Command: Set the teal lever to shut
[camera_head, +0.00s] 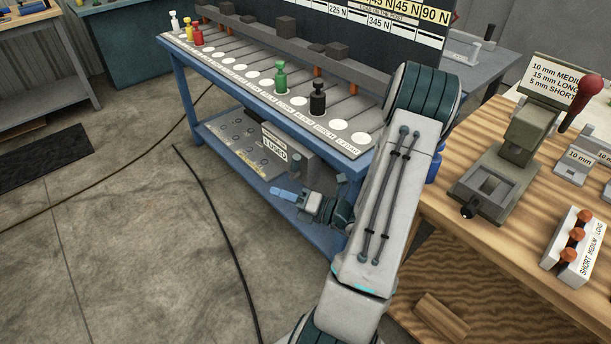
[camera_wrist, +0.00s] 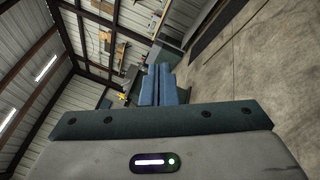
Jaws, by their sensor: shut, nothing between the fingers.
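I cannot make out a teal lever in either view; my arm hides part of the head view. My gripper (camera_head: 279,194) is in front of the lower shelf of the blue bench, its blue fingers pointing left. In the wrist view the fingers (camera_wrist: 157,86) are pressed together with nothing between them. They point across the open floor toward the far wall of the hall.
The blue bench (camera_head: 178,62) carries green (camera_head: 280,78), black (camera_head: 317,98) and red (camera_head: 197,36) pegs. Its lower shelf (camera_head: 222,128) holds a grey box with a sign. A wooden bench (camera_head: 480,225) with a red-handled press (camera_head: 512,150) stands right. Floor at left is mostly clear, with cables.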

